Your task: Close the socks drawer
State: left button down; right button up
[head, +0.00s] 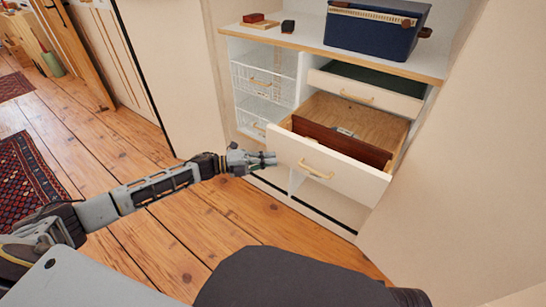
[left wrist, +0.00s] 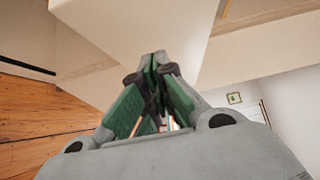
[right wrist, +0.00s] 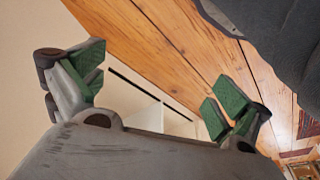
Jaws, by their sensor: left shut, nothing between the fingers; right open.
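The lower right drawer (head: 330,170) of the white cabinet is pulled far out. It has a white front, a brass-coloured handle and a wooden inside with a dark divider; no label for socks is readable. The drawer above it (head: 365,93) is also open, by less. My left gripper (head: 272,158) is shut and empty at the left end of the lower drawer's front; whether it touches is unclear. In the left wrist view its fingertips (left wrist: 158,58) are together just below a pale panel. My right gripper (right wrist: 155,85) is open and empty in the right wrist view.
Wire baskets (head: 262,82) fill the cabinet's left side. A blue box (head: 375,30), a red box (head: 254,18) and a small dark object (head: 288,26) stand on the cabinet top (head: 310,39). Walls close in the cabinet's sides. The wooden floor (head: 165,235) in front is mostly clear.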

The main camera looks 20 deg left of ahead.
pick_arm(q)
jog(key=shift+w+d+b, duration=0.15)
jog(key=shift+w+d, duration=0.05)
jog(key=shift+w, duration=0.35)
jog(key=shift+w+d+b, duration=0.15)
jog(key=shift+w, duration=0.4)
pick_arm(e)
jog(key=shift+w+a+r, duration=0.1)
jog(key=shift+w+r, duration=0.05)
jog(key=shift+r, duration=0.45)
pick_arm(q)
jog(key=shift+w, duration=0.1)
pick_arm(e)
jog(key=shift+r, duration=0.1)
pick_arm(q)
jog(key=shift+w, duration=0.15)
pick_arm(e)
jog(key=shift+f, duration=0.2)
